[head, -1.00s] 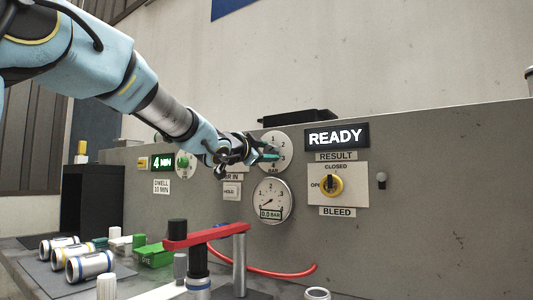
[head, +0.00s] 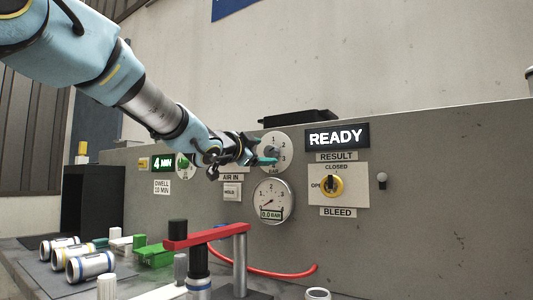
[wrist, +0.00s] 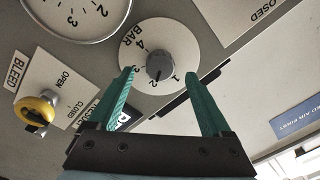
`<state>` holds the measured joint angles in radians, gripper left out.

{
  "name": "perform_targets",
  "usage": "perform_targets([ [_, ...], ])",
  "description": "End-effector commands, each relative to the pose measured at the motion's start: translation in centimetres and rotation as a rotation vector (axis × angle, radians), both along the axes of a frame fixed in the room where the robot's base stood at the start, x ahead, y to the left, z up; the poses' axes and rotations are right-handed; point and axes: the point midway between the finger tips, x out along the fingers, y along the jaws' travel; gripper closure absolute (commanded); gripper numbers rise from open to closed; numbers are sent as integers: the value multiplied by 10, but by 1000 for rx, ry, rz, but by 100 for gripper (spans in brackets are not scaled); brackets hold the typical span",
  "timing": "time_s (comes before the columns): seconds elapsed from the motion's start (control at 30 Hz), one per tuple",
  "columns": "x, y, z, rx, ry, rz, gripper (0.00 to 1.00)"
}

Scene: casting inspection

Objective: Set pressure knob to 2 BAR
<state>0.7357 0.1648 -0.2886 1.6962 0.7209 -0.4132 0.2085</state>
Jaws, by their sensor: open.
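The pressure knob (wrist: 160,66) is a dark grey knob on a round white dial (wrist: 185,45) marked 1 to 4 and BAR. In the wrist view its small light mark seems to face toward the 2, but it is too small to be certain. The dial also shows in the head view (head: 278,139), partly behind my gripper. My gripper (wrist: 160,86) is open, with its green fingers apart on either side of the knob's line and nothing between them. In the head view my gripper (head: 266,158) is just in front of the dial's lower left.
Below the dial is a gauge (head: 272,203) reading 0.0 BAR. A READY display (head: 337,137) and yellow bleed knob (head: 332,186) are to the right.

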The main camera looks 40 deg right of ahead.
Motion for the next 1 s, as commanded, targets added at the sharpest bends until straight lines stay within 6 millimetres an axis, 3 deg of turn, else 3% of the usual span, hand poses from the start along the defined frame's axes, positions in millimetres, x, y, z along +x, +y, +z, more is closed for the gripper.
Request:
perform_targets([
  [0.2, -13, 44, -1, 1, -3, 2, 17],
  [0.4, -20, 70, -3, 0, -2, 1, 17],
  [1.0, -23, 77, -4, 0, -1, 0, 17],
])
